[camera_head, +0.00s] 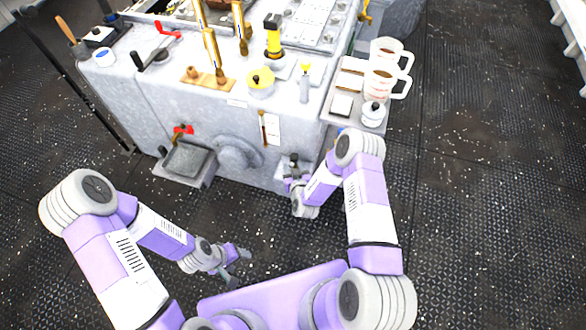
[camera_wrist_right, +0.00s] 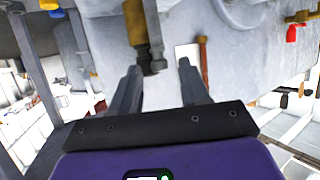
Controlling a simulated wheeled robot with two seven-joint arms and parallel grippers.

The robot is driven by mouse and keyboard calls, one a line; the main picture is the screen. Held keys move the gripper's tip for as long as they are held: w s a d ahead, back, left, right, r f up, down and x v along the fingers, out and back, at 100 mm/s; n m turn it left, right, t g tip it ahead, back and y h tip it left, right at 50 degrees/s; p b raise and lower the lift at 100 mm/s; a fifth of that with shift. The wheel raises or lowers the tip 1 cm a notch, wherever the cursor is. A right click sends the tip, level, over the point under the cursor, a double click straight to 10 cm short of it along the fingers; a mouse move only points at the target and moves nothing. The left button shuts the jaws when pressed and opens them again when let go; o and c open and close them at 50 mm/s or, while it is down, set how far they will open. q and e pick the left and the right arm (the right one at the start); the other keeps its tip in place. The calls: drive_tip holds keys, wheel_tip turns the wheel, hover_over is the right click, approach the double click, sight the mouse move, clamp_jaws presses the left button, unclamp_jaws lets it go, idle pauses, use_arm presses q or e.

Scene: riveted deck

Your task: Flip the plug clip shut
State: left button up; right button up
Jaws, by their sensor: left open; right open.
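In the right wrist view a plug-like brass and dark cylinder (camera_wrist_right: 140,35) hangs down by the machine's front face, with a small dark end piece beside its tip. I take it for the plug with its clip, but cannot make out how the clip stands. My right gripper (camera_wrist_right: 157,76) is open, its fingertips just short of that dark end, with nothing between them. In the head view my right gripper (camera_head: 294,181) is at the lower right of the machine's front, largely hiding the plug. My left gripper (camera_head: 237,267) is open and empty above the floor, away from the machine.
The grey machine (camera_head: 210,115) carries brass levers, a yellow-topped pot (camera_head: 260,82) and a yellow-black tool (camera_head: 273,38). A side shelf (camera_head: 354,113) holds two mugs (camera_head: 382,82) and a small jar (camera_head: 373,114). A tray (camera_head: 187,160) juts out low at left. Open floor lies right.

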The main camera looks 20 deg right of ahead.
clamp_jaws()
drive_tip(key=shift+a+m+h, duration=0.15)
drive_tip(key=shift+m+h, duration=0.65)
drive_tip(key=shift+h, duration=0.1)
unclamp_jaws()
drive_tip(key=p+v, duration=0.3)
drive_tip(key=v, duration=0.4)
drive_tip(key=shift+s+r, duration=0.2)
